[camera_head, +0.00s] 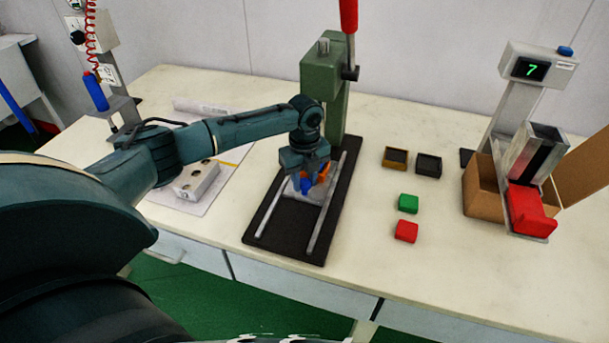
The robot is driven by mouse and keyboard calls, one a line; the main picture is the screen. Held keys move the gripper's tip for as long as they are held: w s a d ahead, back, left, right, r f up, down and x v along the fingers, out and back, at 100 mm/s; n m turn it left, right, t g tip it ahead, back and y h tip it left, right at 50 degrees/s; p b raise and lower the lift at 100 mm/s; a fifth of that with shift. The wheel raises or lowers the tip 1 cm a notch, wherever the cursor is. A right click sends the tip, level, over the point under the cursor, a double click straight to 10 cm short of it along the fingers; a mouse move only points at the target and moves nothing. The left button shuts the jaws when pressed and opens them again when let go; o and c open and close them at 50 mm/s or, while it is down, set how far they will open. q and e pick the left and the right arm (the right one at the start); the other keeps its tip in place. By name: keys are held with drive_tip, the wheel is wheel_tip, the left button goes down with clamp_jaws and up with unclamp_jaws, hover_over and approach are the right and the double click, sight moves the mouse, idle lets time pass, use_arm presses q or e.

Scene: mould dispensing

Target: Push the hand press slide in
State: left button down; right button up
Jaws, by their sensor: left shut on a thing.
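The green hand press (322,75) with a red-handled lever (348,15) stands at the back of a black base plate (284,243). Two pale rails (323,222) run along the plate. The light slide (313,197) sits between the rails, in front of the press column, with orange and blue parts on or at it. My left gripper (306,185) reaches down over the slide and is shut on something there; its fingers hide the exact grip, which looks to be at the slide. My right gripper is not in view.
Two dark open moulds (397,158), a green block (408,203) and a red block (406,231) lie right of the press. A dispenser with display (530,68) and a cardboard box (479,185) stand further right. A grey holed block (196,180) lies left.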

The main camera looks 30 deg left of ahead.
use_arm(q)
drive_tip(key=shift+w+a, duration=0.1)
drive_tip(key=shift+w, duration=0.15)
drive_tip(key=c, duration=1.1)
unclamp_jaws()
drive_tip(key=shift+s, duration=0.1)
drive_tip(key=shift+o, duration=0.2)
drive_tip(key=shift+r, duration=0.1)
wheel_tip(320, 180, up, 13)
